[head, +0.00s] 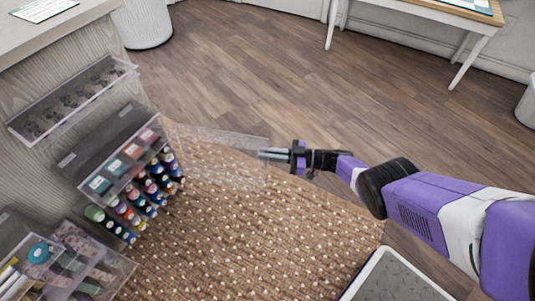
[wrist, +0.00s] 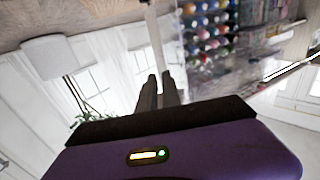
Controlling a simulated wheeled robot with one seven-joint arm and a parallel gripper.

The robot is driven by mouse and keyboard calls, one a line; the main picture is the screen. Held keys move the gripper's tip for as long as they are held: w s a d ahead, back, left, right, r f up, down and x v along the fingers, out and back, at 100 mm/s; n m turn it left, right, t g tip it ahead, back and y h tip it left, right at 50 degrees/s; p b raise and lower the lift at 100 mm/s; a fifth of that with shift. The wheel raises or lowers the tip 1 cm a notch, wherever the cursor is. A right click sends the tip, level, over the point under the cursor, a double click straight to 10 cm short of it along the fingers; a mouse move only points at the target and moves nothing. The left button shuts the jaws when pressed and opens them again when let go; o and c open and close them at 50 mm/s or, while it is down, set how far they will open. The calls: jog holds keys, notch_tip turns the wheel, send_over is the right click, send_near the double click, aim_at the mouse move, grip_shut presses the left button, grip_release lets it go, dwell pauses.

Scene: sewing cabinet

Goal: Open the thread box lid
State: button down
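The thread box (head: 128,205) is mounted at the left of the head view, with rows of coloured thread spools inside. Its clear lid (head: 215,140) stands swung out from the box to the right, toward my gripper (head: 261,154). My fingertips are at or very near the lid's outer right edge; contact is unclear. In the wrist view my gripper (wrist: 159,76) shows two dark fingers close together with a narrow gap. Whether the thin clear lid is between them cannot be seen. The spools also show at the upper right of the wrist view (wrist: 208,28).
A clear box of small dark parts (head: 70,100) is above the thread box, and other clear boxes (head: 100,268) are below it. A brown dotted surface (head: 250,230) lies below my gripper. A white-legged table (head: 440,15) stands far off; open wooden floor lies between.

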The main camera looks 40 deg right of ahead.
jog(key=c, duration=1.7)
grip_release()
jog(key=shift+w+d+r, duration=0.1)
jog(key=shift+r, duration=0.15)
jog(key=shift+o, duration=0.8)
jog(key=shift+f, duration=0.15)
jog(key=v, duration=0.7)
jog(key=shift+s+d, duration=0.15)
jog(key=shift+s, duration=0.25)
